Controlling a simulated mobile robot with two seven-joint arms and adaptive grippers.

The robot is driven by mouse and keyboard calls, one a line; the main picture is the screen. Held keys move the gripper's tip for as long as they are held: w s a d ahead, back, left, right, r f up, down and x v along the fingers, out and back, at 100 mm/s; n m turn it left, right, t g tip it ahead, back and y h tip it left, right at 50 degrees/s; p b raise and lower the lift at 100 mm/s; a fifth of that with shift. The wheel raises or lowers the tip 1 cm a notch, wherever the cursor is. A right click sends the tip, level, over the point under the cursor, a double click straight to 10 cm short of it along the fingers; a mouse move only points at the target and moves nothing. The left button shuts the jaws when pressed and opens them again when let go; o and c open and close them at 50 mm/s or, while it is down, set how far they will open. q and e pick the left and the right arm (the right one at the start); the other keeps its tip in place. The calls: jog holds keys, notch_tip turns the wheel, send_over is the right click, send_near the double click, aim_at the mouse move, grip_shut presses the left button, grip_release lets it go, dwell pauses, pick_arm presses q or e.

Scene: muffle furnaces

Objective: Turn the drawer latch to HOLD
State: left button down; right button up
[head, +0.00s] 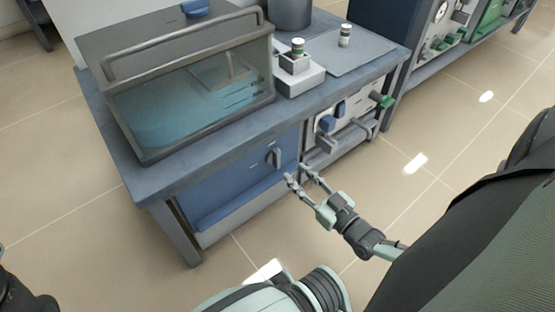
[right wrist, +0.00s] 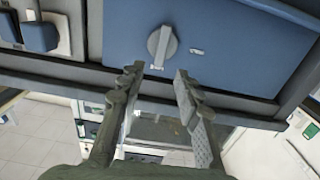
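The drawer latch is a grey knob (head: 274,157) on the blue drawer front (head: 225,189) below the bench top. It also shows in the right wrist view (right wrist: 161,45), on the blue front (right wrist: 225,35), with a small label (right wrist: 197,51) beside it that is too small to read. My right gripper (head: 302,174) is open and empty, just in front of and a little to the right of the latch in the head view. In the right wrist view its two fingertips (right wrist: 157,72) are apart, with the latch beyond them. My left gripper is not clearly in view.
A glass-fronted box (head: 190,98) stands on the bench top (head: 130,170). A panel with valves and a blue handle (head: 341,108) is right of the drawer. A white block (head: 303,80) holds a small vial. The floor (head: 80,235) in front is clear.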

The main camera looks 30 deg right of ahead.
aim_at(279, 158)
jog(key=w, duration=0.2)
jog(key=w+b, duration=0.1)
jog(key=w, duration=0.4)
jog(key=shift+a, duration=0.3)
jog(key=shift+c, duration=0.5)
grip_shut()
